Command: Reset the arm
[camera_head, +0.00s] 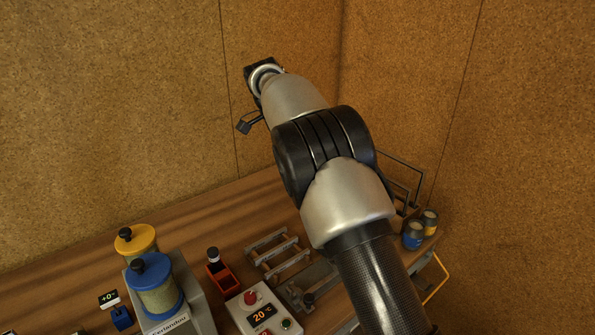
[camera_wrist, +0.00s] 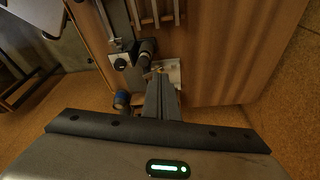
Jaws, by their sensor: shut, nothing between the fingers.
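My arm rises across the middle of the head view, with its end high in front of the wall. My gripper (camera_wrist: 158,76) shows in the wrist view as one narrow grey bar with its fingers together and nothing between them. In the head view the fingers are mostly hidden behind the wrist. A metal rack with crossbars (camera_head: 280,252) lies on the bench (camera_head: 215,213) below my arm. A black wire frame (camera_head: 407,180) stands behind my arm at the right, partly covered.
A yellow-lidded jar (camera_head: 135,238) and a blue-lidded jar (camera_head: 155,284) stand at the left. A red holder (camera_head: 221,279) and a white control box reading 20 °C (camera_head: 262,315) are near the rack. Two small jars (camera_head: 413,235) stand at the right edge. Cork-like walls enclose the bench.

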